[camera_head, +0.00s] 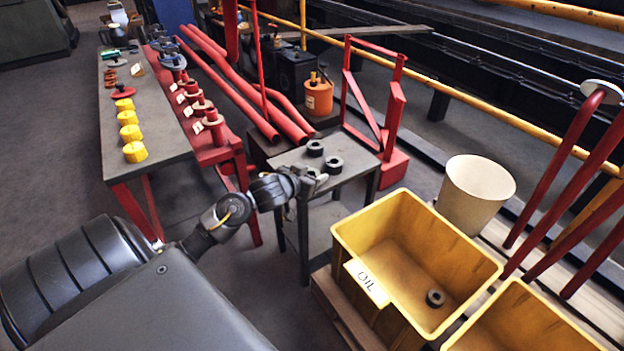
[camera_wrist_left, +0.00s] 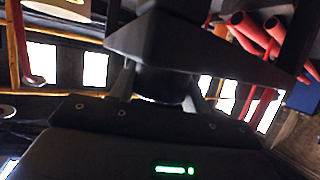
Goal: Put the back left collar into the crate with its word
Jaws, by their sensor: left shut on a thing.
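A small grey table (camera_head: 350,168) stands in the middle of the head view. Two dark ring collars lie on it: one farther back (camera_head: 315,148) and one to its right (camera_head: 333,164). My left gripper (camera_head: 312,179) is at the table's front left corner, just in front of these collars. It is shut on a dark round collar (camera_wrist_left: 165,85), seen between the fingers in the left wrist view and mostly hidden in the head view. A yellow crate (camera_head: 345,238) labelled OIL stands to the right, with one dark collar (camera_head: 435,298) inside. My right gripper is not in view.
Another yellow crate (camera_head: 520,325) is cut off at the lower right; its word is not visible. A cream bucket (camera_head: 470,195) stands behind the OIL crate. A red frame (camera_head: 395,110) rises behind the small table. A long bench (camera_head: 160,130) stands left.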

